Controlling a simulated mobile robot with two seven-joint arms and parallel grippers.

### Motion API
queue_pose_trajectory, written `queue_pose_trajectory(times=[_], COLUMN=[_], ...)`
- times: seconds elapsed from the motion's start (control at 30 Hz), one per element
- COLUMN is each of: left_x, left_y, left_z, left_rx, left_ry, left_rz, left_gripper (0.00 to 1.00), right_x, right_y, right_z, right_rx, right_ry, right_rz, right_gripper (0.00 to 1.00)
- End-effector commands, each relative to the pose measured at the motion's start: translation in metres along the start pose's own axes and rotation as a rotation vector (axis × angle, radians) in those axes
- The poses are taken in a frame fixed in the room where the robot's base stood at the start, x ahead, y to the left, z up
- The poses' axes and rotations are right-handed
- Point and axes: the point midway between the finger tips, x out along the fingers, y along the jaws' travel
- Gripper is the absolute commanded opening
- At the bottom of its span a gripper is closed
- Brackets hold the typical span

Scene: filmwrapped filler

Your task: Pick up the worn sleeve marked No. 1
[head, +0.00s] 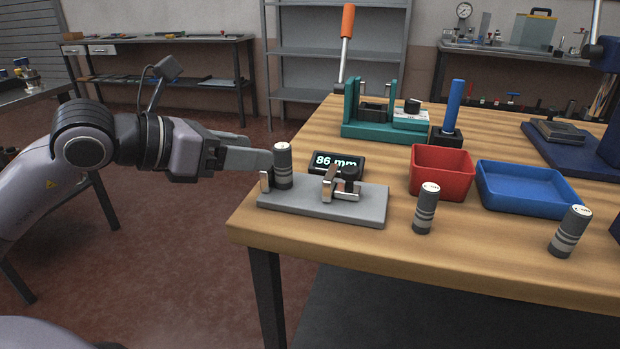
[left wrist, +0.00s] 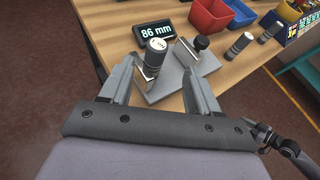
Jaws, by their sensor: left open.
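A dark grey banded sleeve (head: 283,168) with a white top label stands upright on the left end of a grey gauge plate (head: 330,204). It also shows in the left wrist view (left wrist: 154,62). Two similar sleeves are on the wooden table: one upright (head: 425,210) right of the plate, one tilted in the picture (head: 569,232) farther right. The label numbers are too small to read surely. My left gripper (head: 264,160) is open and empty, its fingertips close to the sleeve on the plate. In the left wrist view (left wrist: 160,78) that sleeve appears between and just beyond the fingertips.
A display reading 86 mm (head: 337,162) stands behind the plate, which carries a metal clamp (head: 344,184). A red bin (head: 441,173) and a blue tray (head: 528,190) stand to the right. A teal press (head: 386,122) is behind. The table's left edge is near my gripper.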

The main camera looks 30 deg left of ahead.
Motion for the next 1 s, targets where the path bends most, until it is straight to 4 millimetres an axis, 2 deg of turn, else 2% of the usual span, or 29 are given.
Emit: queue_pose_trajectory(times=[0.17,1.0], left_x=[-0.001,0.038], left_y=[0.005,0.008], left_z=[0.004,0.006], left_rx=[0.04,0.035], left_ry=[0.002,-0.001], left_rz=[0.041,0.038], left_gripper=[0.61,0.61], right_x=[0.001,-0.012], right_y=[-0.001,-0.003], right_z=[0.0,-0.018], right_rx=[0.001,0.005], right_ry=[-0.001,0.004], right_rz=[-0.002,-0.003], right_gripper=[0.43,0.43])
